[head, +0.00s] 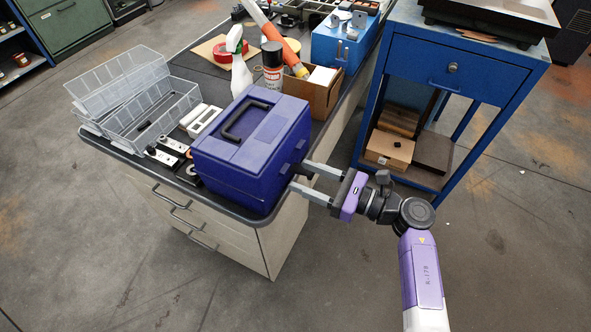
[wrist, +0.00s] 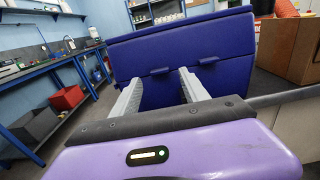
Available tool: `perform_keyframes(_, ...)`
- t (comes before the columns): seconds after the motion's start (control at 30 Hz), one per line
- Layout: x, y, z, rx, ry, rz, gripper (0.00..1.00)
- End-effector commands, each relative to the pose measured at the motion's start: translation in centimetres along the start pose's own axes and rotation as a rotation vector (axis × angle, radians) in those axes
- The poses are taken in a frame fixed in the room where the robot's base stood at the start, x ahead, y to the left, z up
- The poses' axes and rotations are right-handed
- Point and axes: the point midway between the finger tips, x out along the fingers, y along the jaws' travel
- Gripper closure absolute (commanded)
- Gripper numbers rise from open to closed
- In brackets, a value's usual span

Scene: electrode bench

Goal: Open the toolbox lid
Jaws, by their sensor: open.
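The toolbox (head: 250,150) is dark blue-purple and stands on the near end of the workbench. Its lid (head: 262,125) is shut, with a black handle (head: 244,119) on top. My gripper (head: 297,176) is open at the toolbox's right side, its two grey fingers pointing at the latched face. In the wrist view the toolbox (wrist: 190,50) fills the middle, with the lid seam and two latches visible. The fingers (wrist: 158,88) are apart with nothing between them, just below the seam. Whether the fingertips touch the box is unclear.
Clear plastic bins (head: 150,108) stand left of the toolbox on the bench. A spray bottle (head: 241,70), a spray can (head: 272,68) and a cardboard box (head: 318,92) stand behind it. A blue cabinet (head: 460,70) is at right. The floor around my arm is clear.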

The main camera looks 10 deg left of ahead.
Motion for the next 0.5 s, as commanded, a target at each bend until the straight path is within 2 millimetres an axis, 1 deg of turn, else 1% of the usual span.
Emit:
perform_keyframes(0.03,0.9,0.1,0.2,0.0,0.0,0.002,0.47)
perform_keyframes(0.2,2.6,0.0,0.1,0.001,-0.001,0.0,0.47)
perform_keyframes(0.33,3.2,0.0,0.0,0.001,0.0,-0.001,0.47)
perform_keyframes(0.5,3.2,0.0,0.0,0.001,-0.001,-0.002,0.47)
